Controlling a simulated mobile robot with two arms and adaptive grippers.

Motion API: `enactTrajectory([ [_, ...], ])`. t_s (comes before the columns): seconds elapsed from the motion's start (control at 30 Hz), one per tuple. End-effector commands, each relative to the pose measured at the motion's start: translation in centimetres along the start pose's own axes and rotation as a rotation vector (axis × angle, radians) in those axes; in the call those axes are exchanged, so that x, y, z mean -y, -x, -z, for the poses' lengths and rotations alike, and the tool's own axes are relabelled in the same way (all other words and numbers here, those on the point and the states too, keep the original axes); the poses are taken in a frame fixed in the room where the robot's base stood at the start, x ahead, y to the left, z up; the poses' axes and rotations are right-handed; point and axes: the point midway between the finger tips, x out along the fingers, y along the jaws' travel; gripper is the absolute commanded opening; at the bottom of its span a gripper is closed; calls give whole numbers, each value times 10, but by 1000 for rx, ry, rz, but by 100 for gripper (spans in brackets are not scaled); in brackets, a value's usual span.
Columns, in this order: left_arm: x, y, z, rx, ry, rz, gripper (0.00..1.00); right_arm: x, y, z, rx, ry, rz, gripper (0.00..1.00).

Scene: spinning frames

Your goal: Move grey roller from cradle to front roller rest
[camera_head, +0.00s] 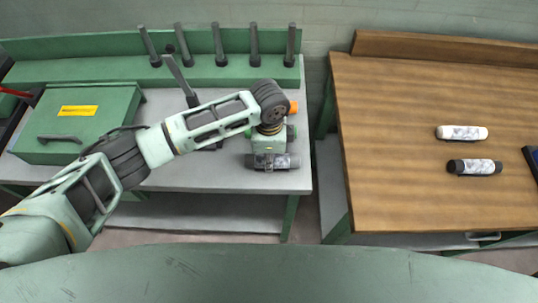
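A dark grey roller (293,162) lies crosswise near the front right edge of the grey-topped table. My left gripper (268,163) is at the middle of this roller and covers part of it. The fingers are too small to tell whether they are open or closed around it. Green parts (291,131) show on both sides of the gripper just behind the roller, and an orange piece (293,107) shows farther back. I cannot make out which of these belongs to the cradle or to the front roller rest. My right gripper is not in view.
A green box (90,110) with a yellow label stands at left on the grey table (215,180). Several dark-handled upright tools (218,45) line the green back ledge. A wooden table (400,120) at right holds a white roller (470,132) and a black-ended one (483,166).

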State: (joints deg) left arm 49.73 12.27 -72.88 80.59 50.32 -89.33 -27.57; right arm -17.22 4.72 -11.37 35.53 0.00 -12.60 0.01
Motion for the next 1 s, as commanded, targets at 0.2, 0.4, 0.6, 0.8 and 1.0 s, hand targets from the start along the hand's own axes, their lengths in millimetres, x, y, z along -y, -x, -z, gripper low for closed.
enactTrajectory([
  [0.2,0,0,0,0,0,0,54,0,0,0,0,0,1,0],
  [0.4,0,0,0,0,0,0,56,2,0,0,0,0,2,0],
  [0.6,0,4,0,0,0,0,56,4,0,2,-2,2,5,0],
  [0.8,1,36,0,-2,-1,3,56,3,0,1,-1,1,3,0],
  [1.0,1,80,0,-1,0,3,56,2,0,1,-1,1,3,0],
])
